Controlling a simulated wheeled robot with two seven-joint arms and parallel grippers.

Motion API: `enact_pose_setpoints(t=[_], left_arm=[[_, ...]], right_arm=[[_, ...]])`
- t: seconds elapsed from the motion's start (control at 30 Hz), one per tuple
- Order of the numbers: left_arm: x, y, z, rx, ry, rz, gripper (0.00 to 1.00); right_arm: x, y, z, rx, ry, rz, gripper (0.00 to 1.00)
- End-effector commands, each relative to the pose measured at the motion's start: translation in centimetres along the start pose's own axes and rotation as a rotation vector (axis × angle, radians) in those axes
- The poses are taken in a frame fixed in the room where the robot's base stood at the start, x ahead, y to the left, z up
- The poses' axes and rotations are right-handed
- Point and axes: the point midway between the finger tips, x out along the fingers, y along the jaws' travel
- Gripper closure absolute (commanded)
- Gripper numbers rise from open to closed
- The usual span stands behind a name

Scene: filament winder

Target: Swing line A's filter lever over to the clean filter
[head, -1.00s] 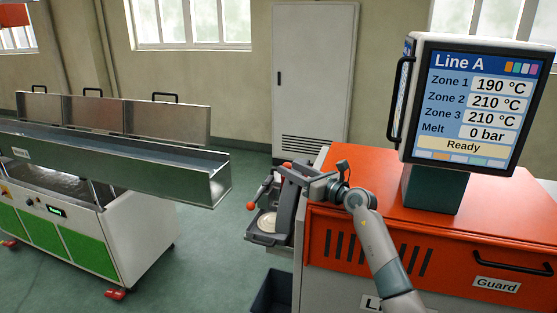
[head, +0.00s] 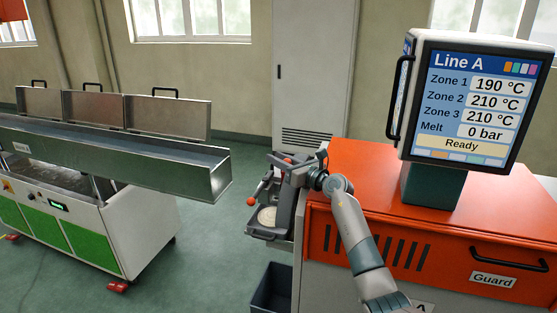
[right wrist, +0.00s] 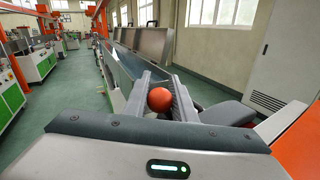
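The filter unit (head: 266,232) is a grey assembly with a round pale disc, at the left end of line A's orange machine. A red ball knob (head: 251,201) sticks out on its left side. My right gripper (head: 278,168) is over the unit's upper part, its fingers pointing left. In the right wrist view, a red ball knob (right wrist: 159,99) sits snugly between the two fingers (right wrist: 160,90), with no clear gap on either side. The lever arm under it is largely hidden. My left gripper is not in view.
Line A's orange housing (head: 385,170) carries a screen (head: 465,105) reading Ready. A dark bin (head: 272,288) stands on the floor below the unit. A long metal trough (head: 120,160) stands to the left, with open floor between.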

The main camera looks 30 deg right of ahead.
Motion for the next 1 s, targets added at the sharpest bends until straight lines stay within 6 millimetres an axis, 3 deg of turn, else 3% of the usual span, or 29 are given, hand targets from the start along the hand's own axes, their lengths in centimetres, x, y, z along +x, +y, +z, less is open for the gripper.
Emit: enact_pose_setpoints(t=[0.47,0.7,1.0], left_arm=[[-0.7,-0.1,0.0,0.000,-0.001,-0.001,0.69],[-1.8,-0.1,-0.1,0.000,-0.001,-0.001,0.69],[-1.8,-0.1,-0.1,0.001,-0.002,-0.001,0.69]], right_arm=[[0.5,-0.6,0.7,0.031,0.016,0.001,1.00],[1.7,-2.7,2.1,0.109,0.058,-0.004,1.00],[3.3,-5.7,3.2,0.219,0.118,-0.010,1.00]])
